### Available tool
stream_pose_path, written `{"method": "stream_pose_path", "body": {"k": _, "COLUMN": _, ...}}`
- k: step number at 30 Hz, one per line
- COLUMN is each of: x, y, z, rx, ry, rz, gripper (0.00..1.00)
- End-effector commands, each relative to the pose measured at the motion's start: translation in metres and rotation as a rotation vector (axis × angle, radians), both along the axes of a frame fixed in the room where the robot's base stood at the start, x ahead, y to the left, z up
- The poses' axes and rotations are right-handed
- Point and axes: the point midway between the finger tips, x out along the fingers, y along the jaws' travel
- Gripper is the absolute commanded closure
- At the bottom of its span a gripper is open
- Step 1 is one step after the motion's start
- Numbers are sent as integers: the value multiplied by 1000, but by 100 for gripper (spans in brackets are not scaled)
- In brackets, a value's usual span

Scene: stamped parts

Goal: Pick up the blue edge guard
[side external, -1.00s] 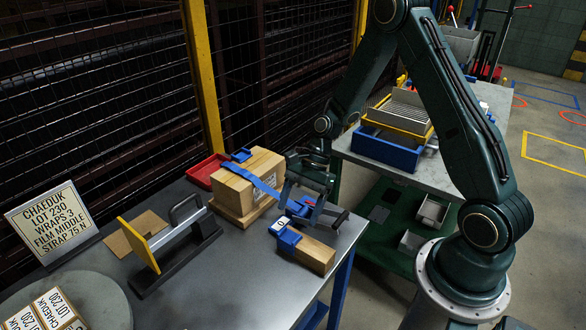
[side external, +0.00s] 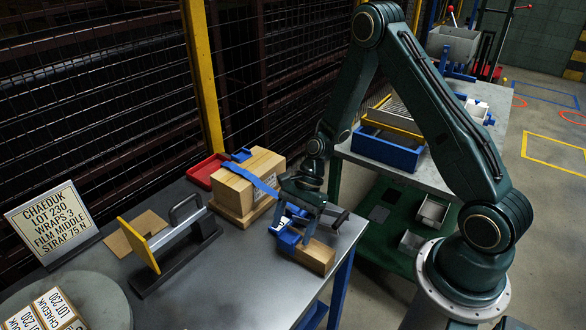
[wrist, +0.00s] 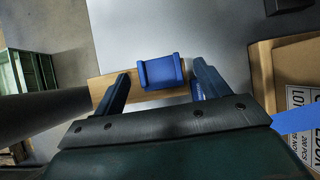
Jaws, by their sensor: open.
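The blue edge guard (wrist: 160,72) is a small channel-shaped piece with raised side walls. It sits on a wooden block (wrist: 104,88) on the grey table. In the side view the guard (side external: 287,243) is partly hidden by my gripper (side external: 291,237). In the wrist view my gripper (wrist: 164,70) is open, with one finger on each side of the guard. A gap shows between the guard and each finger. The fingers look low around it; I cannot tell their exact height above the block.
A black tool with a yellow plate (side external: 139,245) lies left. A sign (side external: 53,224) and round plate (side external: 95,296) are further left.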

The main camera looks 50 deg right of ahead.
Motion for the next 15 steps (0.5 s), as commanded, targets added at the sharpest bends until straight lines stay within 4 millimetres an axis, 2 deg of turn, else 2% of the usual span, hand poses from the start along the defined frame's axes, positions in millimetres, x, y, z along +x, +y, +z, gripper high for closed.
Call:
{"method": "stream_pose_path", "body": {"k": 10, "x": 0, "y": 0, "z": 0, "rx": 0, "ry": 0, "rz": 0, "gripper": 25}}
{"method": "stream_pose_path", "body": {"k": 11, "x": 0, "y": 0, "z": 0, "rx": 0, "ry": 0, "rz": 0, "gripper": 29}}
{"method": "stream_pose_path", "body": {"k": 15, "x": 0, "y": 0, "z": 0, "rx": 0, "ry": 0, "rz": 0, "gripper": 57}}
